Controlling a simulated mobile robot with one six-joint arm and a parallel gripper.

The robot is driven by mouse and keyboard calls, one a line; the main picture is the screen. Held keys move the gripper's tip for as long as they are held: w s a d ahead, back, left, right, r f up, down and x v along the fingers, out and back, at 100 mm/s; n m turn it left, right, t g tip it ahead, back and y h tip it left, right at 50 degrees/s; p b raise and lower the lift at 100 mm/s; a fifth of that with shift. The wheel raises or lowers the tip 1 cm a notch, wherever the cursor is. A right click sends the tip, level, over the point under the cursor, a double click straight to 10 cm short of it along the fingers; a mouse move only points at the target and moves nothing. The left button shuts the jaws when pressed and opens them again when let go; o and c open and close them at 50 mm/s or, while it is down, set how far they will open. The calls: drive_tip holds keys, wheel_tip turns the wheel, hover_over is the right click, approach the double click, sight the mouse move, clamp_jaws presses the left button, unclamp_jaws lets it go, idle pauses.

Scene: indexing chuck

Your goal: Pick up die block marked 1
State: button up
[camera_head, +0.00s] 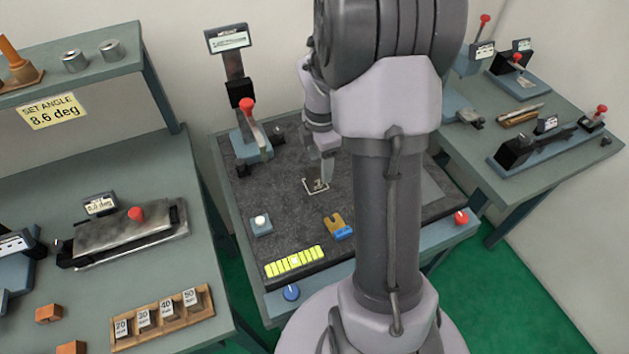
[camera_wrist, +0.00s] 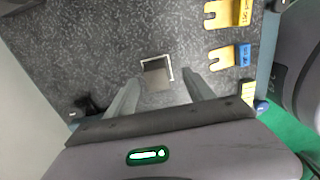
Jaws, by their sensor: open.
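A small grey-brown block (camera_wrist: 157,78) sits at a white square outline (camera_wrist: 171,66) on the dark speckled mat in the wrist view. It covers part of the outline. In the head view the block (camera_head: 319,184) shows just below my gripper (camera_head: 325,170), partly hidden by it. A dark mark shows on it there, too small to read for sure. In the wrist view my gripper (camera_wrist: 161,82) is open, with one finger on each side of the block. I cannot tell the height of the fingertips above the mat.
A yellow fork-shaped piece with a blue end (camera_head: 335,223) lies on the mat. A white-topped button box (camera_head: 261,225) and a yellow strip (camera_head: 295,261) are near the front. A red-knobbed lever device (camera_head: 252,140) stands at the back left. A wooden rack (camera_head: 163,317) holds numbered blocks.

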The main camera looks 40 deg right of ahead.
sight(315, 172)
drive_tip(key=f+b, duration=0.1)
drive_tip(key=f, duration=0.2)
drive_tip(key=w+f+b, duration=0.1)
drive_tip(key=f, duration=0.1)
drive_tip(key=shift+a+b, duration=0.3)
drive_tip(key=shift+a, duration=0.05)
drive_tip(key=shift+s+r, duration=0.1)
drive_tip(key=shift+c, duration=1.1)
clamp_jaws()
